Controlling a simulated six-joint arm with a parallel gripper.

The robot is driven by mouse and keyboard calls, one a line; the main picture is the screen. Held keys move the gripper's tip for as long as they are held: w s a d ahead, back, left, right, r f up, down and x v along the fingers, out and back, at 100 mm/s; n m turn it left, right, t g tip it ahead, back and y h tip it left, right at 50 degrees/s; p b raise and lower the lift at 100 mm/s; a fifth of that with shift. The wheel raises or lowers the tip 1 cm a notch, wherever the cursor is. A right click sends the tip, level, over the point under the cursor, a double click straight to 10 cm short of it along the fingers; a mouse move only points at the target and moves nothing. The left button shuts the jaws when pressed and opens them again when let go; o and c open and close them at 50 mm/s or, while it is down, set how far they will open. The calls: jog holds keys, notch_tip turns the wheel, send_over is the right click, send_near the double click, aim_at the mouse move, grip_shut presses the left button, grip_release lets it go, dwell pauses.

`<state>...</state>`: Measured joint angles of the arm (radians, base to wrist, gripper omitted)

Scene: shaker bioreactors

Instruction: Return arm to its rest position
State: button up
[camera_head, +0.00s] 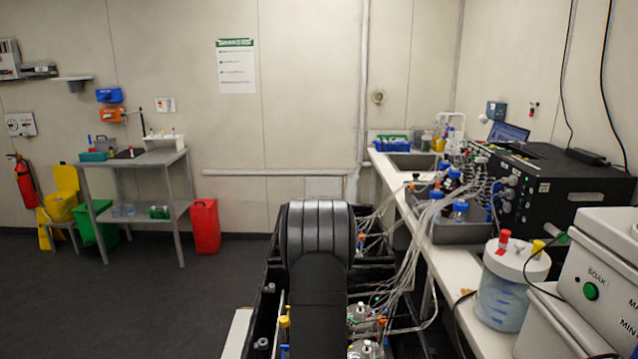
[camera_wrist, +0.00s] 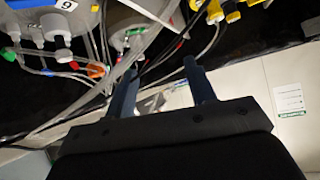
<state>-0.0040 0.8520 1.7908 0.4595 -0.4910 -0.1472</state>
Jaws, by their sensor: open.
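My gripper (camera_wrist: 158,85) shows in the wrist view with its two dark fingers apart and nothing between them. Behind the fingers are tubes and the capped ports of bioreactor vessels (camera_wrist: 55,25), one marked with a 9; whether a finger touches a tube cannot be told. In the head view my dark arm (camera_head: 318,250) stands upright in the middle foreground, and the gripper is hidden there. Bioreactor vessels (camera_head: 362,318) with tubing sit just right of the arm, partly hidden by it.
A bench (camera_head: 455,262) with a grey tray (camera_head: 470,232) of bottles, a black controller box (camera_head: 560,200) and a lidded container (camera_head: 505,290) runs along the right. Loose tubes (camera_head: 400,270) hang between bench and vessels. The floor (camera_head: 130,295) at left is clear before a grey cart (camera_head: 150,165).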

jog(key=w+a+r+n+g+y, duration=0.2)
jog(key=w+a+g, duration=0.1)
jog(key=a, duration=0.4)
jog(key=w+a+r+n+g+y, duration=0.2)
jog(key=w+a+n, duration=0.1)
jog(key=a, duration=0.3)
jog(key=m+t+h, duration=0.6)
jog(key=m+h, duration=0.1)
jog(key=h, duration=0.1)
send_near(381, 319)
jog(key=x, duration=1)
jog(key=shift+w+d+f, duration=0.2)
jog(key=shift+m+g+h, duration=0.3)
jog(key=shift+m+h, duration=0.1)
jog(key=shift+h, duration=0.3)
